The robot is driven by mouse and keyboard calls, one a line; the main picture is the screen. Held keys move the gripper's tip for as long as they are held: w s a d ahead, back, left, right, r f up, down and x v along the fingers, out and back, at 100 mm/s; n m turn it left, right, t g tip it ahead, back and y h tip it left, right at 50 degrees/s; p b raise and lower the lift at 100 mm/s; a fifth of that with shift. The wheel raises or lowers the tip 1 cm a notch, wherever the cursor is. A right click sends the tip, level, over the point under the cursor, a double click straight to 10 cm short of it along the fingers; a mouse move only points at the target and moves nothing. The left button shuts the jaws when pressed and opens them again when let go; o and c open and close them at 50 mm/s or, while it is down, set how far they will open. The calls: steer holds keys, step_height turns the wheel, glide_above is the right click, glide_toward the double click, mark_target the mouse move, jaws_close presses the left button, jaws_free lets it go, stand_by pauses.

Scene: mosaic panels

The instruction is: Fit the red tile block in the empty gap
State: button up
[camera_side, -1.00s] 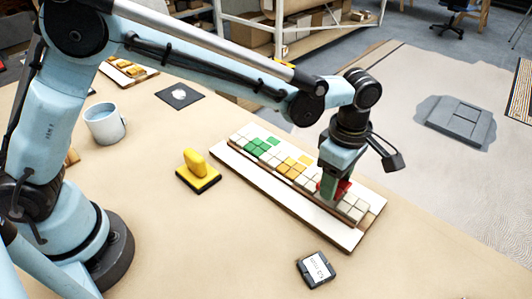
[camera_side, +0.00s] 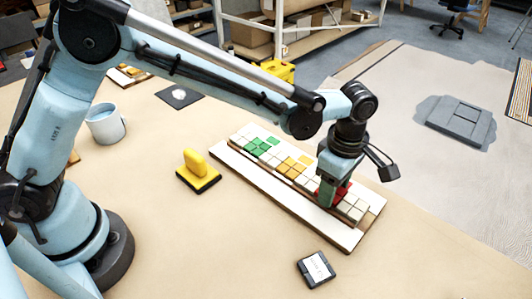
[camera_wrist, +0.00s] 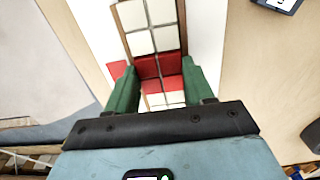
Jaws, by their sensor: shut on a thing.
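The red tile block (camera_side: 341,191) is between the fingers of my gripper (camera_side: 328,192), at the right part of the mosaic panel in the side view. The wrist view shows my gripper (camera_wrist: 161,84) with green fingers shut on the red block (camera_wrist: 158,66), beside white tiles. The panel (camera_side: 285,193) is a pale board with a row of white, green and yellow tiles. The block is in line with the tile row, low over or at the panel. My fingers hide part of the gap, so I cannot tell whether the block is seated.
A yellow-handled tool (camera_side: 197,172) on a black base stands left of the panel. A small black device (camera_side: 316,269) lies in front of it.

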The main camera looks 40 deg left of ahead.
steer(key=o, duration=1.2)
steer(key=shift+c, duration=0.2)
step_height(320, 180, up, 12)
steer(key=s+a+r+m+t+h, duration=0.1)
steer(key=s+a+r+m+t, duration=0.1)
steer(key=a+m, duration=0.35)
steer(key=s+a+r+m+t, duration=0.1)
steer(key=s+a+r+m, duration=0.15)
steer(key=a, duration=0.65)
steer(key=s+a+f+m+t, duration=0.2)
steer(key=s+a+m, duration=0.1)
steer(key=a+m, duration=0.2)
steer(key=s+a+f+m+t+y, duration=0.1)
steer(key=s+a+f+m+t, duration=0.1)
steer(key=s+a+f+m, duration=0.1)
steer(key=s+a+m, duration=0.1)
steer(key=a+m, duration=0.1)
steer(key=shift+a+f, duration=0.3)
steer(key=shift+a, duration=0.05)
